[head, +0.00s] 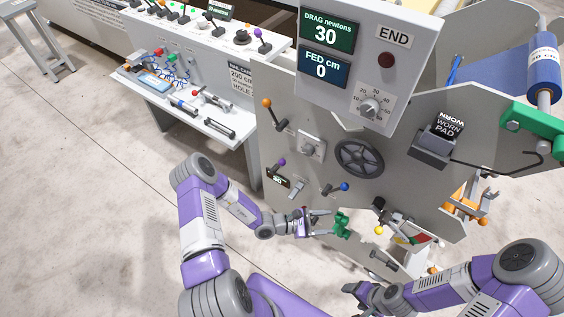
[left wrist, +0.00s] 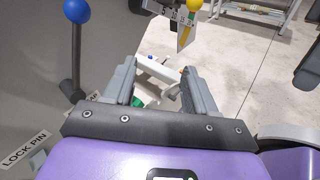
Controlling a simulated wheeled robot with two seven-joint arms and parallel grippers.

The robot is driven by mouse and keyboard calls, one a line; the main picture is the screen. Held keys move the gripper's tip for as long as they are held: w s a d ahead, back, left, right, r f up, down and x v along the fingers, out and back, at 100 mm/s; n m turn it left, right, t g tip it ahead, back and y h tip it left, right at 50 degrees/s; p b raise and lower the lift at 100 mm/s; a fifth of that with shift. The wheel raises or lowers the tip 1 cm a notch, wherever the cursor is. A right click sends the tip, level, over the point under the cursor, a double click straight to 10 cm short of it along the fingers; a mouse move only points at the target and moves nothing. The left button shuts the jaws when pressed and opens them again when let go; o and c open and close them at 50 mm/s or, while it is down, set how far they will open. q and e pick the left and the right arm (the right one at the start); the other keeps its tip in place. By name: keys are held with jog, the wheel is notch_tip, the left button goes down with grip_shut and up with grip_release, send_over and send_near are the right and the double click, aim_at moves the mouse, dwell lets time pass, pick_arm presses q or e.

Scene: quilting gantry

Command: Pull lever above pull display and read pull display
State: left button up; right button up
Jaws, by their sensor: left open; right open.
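No display with a readable "pull" label shows. My left gripper (head: 328,223) is open and empty, right of and below that display, beside a green part (head: 342,226). In the left wrist view its open jaws (left wrist: 158,70) have a blue-knobbed lever (left wrist: 77,12) to their left. My right gripper (head: 350,289) is open at the bottom of the head view, apart from the panel.
A box (head: 425,30) above shows DRAG newtons 30 and FED cm 0. The panel also carries an orange-knobbed lever (head: 268,103), a handwheel (head: 359,158) and a blue-knobbed lever (head: 343,187). A bench (head: 190,75) with tools stands behind left.

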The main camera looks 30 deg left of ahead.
pick_arm(q)
jog(key=w+a+n+t+y, duration=0.7)
jog(key=a, duration=0.5)
jog(key=n+t+y, duration=0.1)
jog(key=n+y, duration=0.4)
jog(key=y, duration=0.3)
send_near(281, 165)
jog(key=w, duration=0.6)
jog(key=w+a+b, duration=0.1)
jog(key=w, duration=0.1)
jog(key=w+b, duration=0.1)
jog(key=w, duration=0.1)
jog(key=shift+a+f, duration=0.2)
jog(key=shift+f, duration=0.15)
jog(key=shift+w+r, duration=0.1)
jog(key=shift+w, duration=0.6)
grip_shut()
